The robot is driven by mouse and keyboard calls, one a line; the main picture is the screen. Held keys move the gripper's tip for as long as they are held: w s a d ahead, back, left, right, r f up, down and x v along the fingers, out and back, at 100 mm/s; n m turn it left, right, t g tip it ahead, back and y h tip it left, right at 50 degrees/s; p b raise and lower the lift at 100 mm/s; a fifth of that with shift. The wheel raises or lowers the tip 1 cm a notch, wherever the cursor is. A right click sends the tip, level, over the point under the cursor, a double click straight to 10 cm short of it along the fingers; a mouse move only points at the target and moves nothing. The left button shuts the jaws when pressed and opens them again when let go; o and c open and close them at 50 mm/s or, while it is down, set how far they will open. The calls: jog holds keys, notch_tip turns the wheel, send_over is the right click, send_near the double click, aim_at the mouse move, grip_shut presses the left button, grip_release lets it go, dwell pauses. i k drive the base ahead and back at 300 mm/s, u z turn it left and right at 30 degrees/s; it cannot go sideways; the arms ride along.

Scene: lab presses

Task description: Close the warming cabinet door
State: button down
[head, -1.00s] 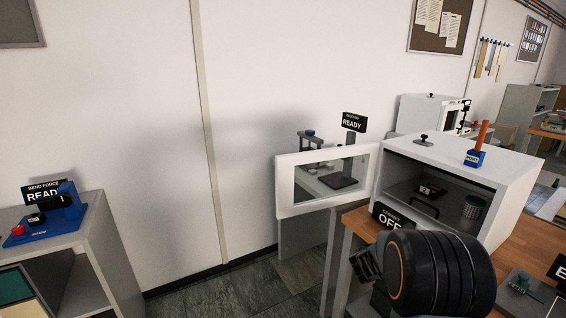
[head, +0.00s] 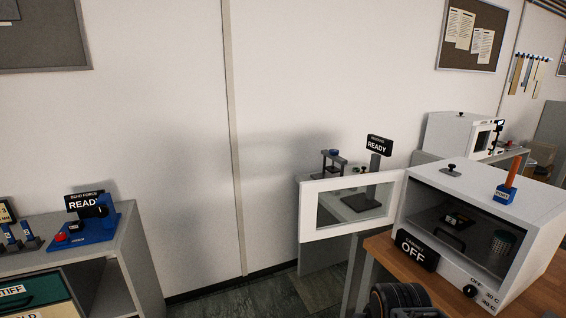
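The warming cabinet (head: 482,193) is a white box on a wooden bench at the right. Its door (head: 310,215), a white frame with a clear window, stands wide open, swung out to the left of the cabinet. Inside the cabinet are a dark item with a small display (head: 457,220) and a mesh cup (head: 503,243). Part of my dark arm shows at the bottom edge, below the sign. My gripper's fingers are not visible.
A blue device with a READY sign (head: 90,225) sits on a grey shelf unit at the left. A small press with another READY sign (head: 377,147) stands behind the door. A blue block with an orange handle (head: 507,190) is on the cabinet top. Floor between shelf and bench is clear.

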aim_at(309, 191)
jog(key=u, duration=1.3)
jog(key=i, duration=2.25)
jog(key=z, duration=1.95)
